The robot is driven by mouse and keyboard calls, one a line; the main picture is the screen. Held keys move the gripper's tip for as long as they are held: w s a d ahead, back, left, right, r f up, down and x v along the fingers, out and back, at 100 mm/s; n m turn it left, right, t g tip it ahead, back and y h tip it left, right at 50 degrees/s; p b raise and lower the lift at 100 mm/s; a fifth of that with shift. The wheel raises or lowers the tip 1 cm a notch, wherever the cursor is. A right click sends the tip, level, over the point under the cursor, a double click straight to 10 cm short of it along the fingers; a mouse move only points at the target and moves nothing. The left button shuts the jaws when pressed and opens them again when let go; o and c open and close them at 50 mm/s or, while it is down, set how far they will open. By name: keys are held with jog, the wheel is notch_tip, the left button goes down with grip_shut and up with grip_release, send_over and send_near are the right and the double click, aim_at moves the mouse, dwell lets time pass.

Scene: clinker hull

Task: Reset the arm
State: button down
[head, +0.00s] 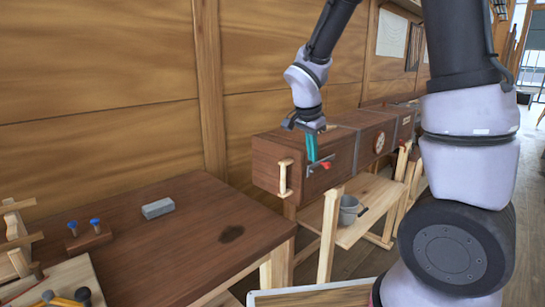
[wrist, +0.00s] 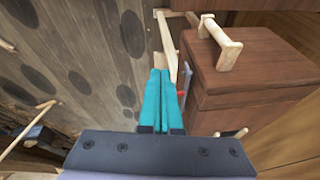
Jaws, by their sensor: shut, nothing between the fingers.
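My gripper (head: 312,147) has teal fingers that are pressed together and empty. In the head view it points down in front of the near end of a long dark wooden box (head: 268,165). In the wrist view the shut fingers (wrist: 161,100) are in the middle, with the box (wrist: 235,85) to their right. I cannot tell whether the fingers touch the box. A small red-tipped lever (head: 324,166) shows right beside the fingertips in the head view.
The box has a pale wooden handle (head: 284,178) and rests on a pale trestle (head: 328,235). A grey bucket (head: 348,210) stands on its shelf. A dark workbench (head: 150,240) at left holds a grey block (head: 158,208) and blue-topped pegs (head: 95,223). Plank walls stand behind.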

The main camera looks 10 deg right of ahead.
jog(key=s+d+r+n+t+y, duration=0.2)
jog(key=s+r+n, duration=0.2)
jog(key=s+r, duration=0.5)
jog(key=s+d+r+n+t+y, duration=0.2)
jog(key=s+r+n, duration=0.1)
jog(key=s+r, duration=0.6)
jog(key=shift+s+d+n, duration=0.15)
jog(key=shift+d+n, duration=0.1)
jog(key=shift+n, duration=0.15)
